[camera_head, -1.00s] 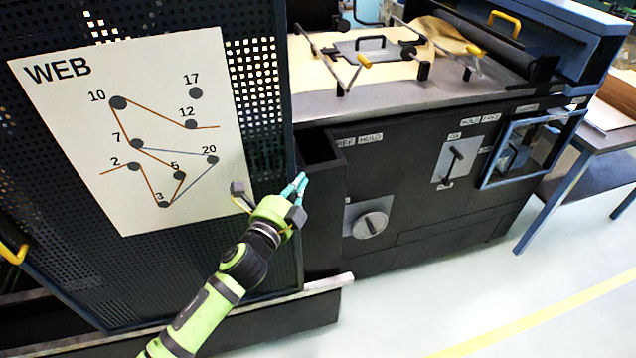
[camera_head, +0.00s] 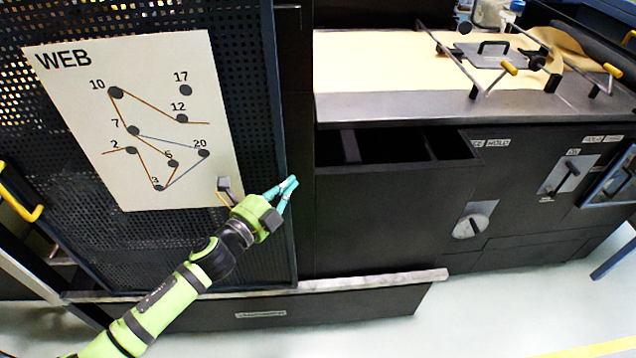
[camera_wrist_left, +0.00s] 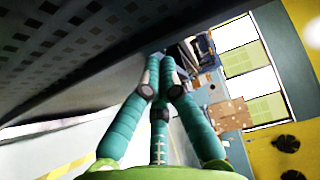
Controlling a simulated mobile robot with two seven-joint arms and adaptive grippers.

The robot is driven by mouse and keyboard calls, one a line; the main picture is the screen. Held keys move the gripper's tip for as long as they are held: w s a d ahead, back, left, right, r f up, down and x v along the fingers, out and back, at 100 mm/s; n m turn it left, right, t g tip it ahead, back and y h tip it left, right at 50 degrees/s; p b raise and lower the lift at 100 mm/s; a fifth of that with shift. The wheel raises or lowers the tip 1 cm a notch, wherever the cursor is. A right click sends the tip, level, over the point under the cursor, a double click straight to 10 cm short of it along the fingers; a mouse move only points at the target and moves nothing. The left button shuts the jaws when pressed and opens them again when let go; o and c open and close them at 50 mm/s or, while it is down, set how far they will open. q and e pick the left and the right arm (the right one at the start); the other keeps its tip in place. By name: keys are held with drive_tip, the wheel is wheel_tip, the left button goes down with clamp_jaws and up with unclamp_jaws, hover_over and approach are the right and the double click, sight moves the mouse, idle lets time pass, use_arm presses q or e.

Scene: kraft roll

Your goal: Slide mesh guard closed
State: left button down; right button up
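The mesh guard (camera_head: 262,150) is a dark perforated panel with a blue-grey frame, filling the left of the head view. It carries a white WEB diagram sheet (camera_head: 60,100) and a yellow handle (camera_head: 22,195) at its left. My left gripper (camera_head: 291,183) is at the guard's right edge, its teal fingertips reaching just past the frame. In the left wrist view the fingers (camera_wrist_left: 160,70) converge with tips close together and nothing visible between them, beside the perforated panel (camera_wrist_left: 70,40). Contact with the edge is not clear. My right gripper is not in view.
A rail (camera_head: 375,281) runs below the guard and extends to its right. An open dark bin (camera_head: 400,147) and dark machine front are uncovered right of the guard. A rotary knob (camera_head: 475,227) sits further right. Pale floor (camera_head: 500,310) is clear in front.

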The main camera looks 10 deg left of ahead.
sight(209, 183)
use_arm(q)
drive_tip(key=s+a, duration=0.1)
drive_tip(key=a, duration=0.4)
drive_tip(key=s+a+b, duration=0.1)
drive_tip(key=s+a, duration=0.1)
drive_tip(key=a, duration=0.4)
drive_tip(key=s+a, duration=0.2)
drive_tip(key=a, duration=0.4)
drive_tip(key=shift+s+b, duration=0.1)
drive_tip(key=shift+b, duration=0.2)
drive_tip(key=shift+s+a, duration=0.1)
drive_tip(key=shift+a, duration=0.4)
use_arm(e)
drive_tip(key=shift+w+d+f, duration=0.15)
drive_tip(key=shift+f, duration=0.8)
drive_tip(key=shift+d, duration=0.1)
